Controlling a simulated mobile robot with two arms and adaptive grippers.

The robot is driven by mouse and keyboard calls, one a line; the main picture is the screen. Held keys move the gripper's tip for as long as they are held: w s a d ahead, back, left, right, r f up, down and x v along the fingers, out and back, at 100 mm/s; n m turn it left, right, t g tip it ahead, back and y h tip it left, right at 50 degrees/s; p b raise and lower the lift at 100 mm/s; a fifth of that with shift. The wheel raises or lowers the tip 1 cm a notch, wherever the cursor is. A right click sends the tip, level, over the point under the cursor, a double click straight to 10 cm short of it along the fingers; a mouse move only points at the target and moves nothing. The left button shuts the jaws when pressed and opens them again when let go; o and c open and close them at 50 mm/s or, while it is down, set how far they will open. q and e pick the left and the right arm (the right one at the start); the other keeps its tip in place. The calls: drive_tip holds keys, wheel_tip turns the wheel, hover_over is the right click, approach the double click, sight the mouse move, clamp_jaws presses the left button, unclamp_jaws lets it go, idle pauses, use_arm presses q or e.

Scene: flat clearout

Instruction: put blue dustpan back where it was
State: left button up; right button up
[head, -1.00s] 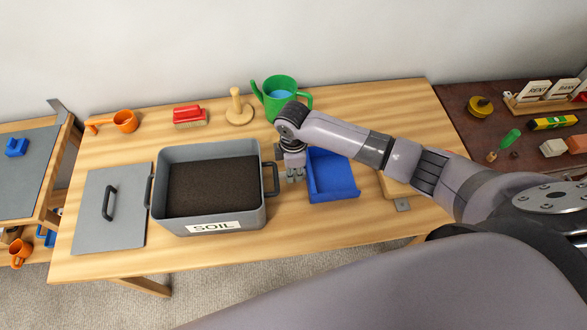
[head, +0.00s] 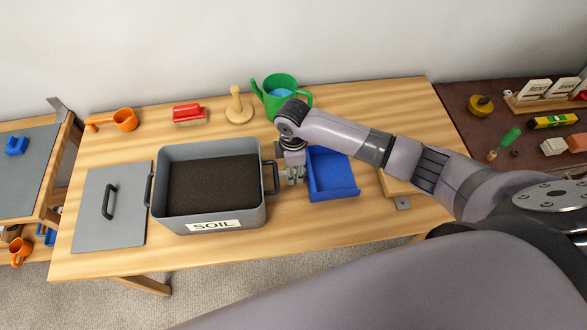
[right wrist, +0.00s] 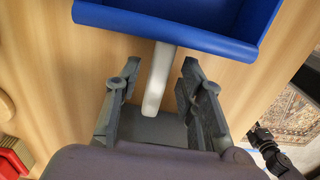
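The blue dustpan (head: 333,178) lies on the wooden table to the right of the soil box. Its pale handle (right wrist: 158,78) shows in the right wrist view, with the blue pan (right wrist: 190,22) beyond it. My right gripper (head: 295,174) is low over the table at the dustpan's left side. In the right wrist view its two fingers (right wrist: 158,88) are apart, one on each side of the handle, with a gap visible on both sides. The handle is mostly hidden by the gripper in the head view. My left gripper is not in view.
The grey soil box (head: 211,226) stands close left of my right gripper, its lid (head: 110,207) beside it. A green watering can (head: 281,98), wooden tamper (head: 238,108), red brush (head: 188,115) and orange scoop (head: 124,120) stand along the back. The table's front strip is clear.

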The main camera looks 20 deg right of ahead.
wheel_tip(320, 180, up, 12)
drive_tip(key=shift+f+b, duration=0.15)
drive_tip(key=shift+b, duration=0.3)
idle(0.4)
